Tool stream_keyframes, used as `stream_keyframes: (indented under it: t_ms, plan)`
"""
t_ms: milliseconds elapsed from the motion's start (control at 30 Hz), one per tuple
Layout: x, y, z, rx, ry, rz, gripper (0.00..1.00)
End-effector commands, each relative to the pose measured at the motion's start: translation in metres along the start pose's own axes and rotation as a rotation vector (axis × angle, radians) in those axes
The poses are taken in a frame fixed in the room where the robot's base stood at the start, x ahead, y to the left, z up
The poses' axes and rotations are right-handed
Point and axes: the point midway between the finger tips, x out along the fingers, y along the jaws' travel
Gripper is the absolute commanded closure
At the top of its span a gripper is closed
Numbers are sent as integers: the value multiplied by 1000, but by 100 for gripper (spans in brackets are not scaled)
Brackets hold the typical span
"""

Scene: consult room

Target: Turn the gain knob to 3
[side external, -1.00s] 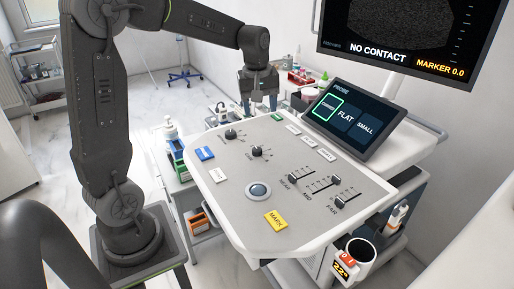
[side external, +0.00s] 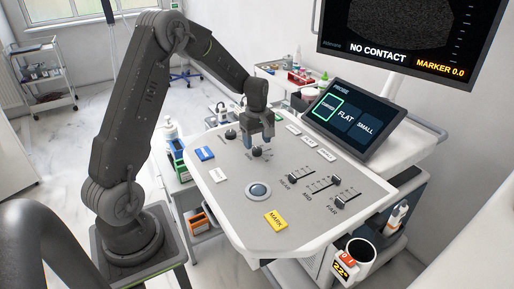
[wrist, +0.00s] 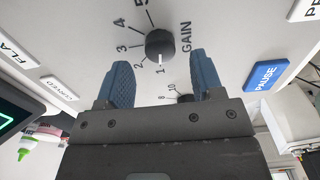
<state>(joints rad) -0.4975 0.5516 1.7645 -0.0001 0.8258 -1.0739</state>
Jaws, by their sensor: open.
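The gain knob (wrist: 160,45) is dark and round, with a white pointer line at the 1 of its printed scale; 3 is at its left in the wrist view. In the side view the gain knob (side external: 257,153) stands on the console panel, partly covered by my gripper. My gripper (side external: 264,140) is open and points down over this knob. In the wrist view my gripper (wrist: 160,68) shows two blue fingers apart, with the knob just beyond the gap between their tips. It is not held; the exact height above the panel is unclear.
A second knob (side external: 231,133) stands behind and left of the gain knob. The blue pause button (wrist: 268,75) and white buttons lie around. Sliders (side external: 318,185), a trackball (side external: 258,190) and a tilted touchscreen (side external: 348,115) are nearby.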

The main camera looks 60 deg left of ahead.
Motion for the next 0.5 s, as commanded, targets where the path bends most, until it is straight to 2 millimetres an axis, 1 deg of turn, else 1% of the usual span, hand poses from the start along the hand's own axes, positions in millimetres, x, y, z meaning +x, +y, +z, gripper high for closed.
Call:
stream_keyframes:
  t_ms: [33,200,333,500]
  plan:
    - [9,-1,0,0,-2,-3,39]
    - [27,0,0,1,-1,-2,39]
    - [32,0,0,1,0,0,39]
    - [33,0,0,1,0,0,39]
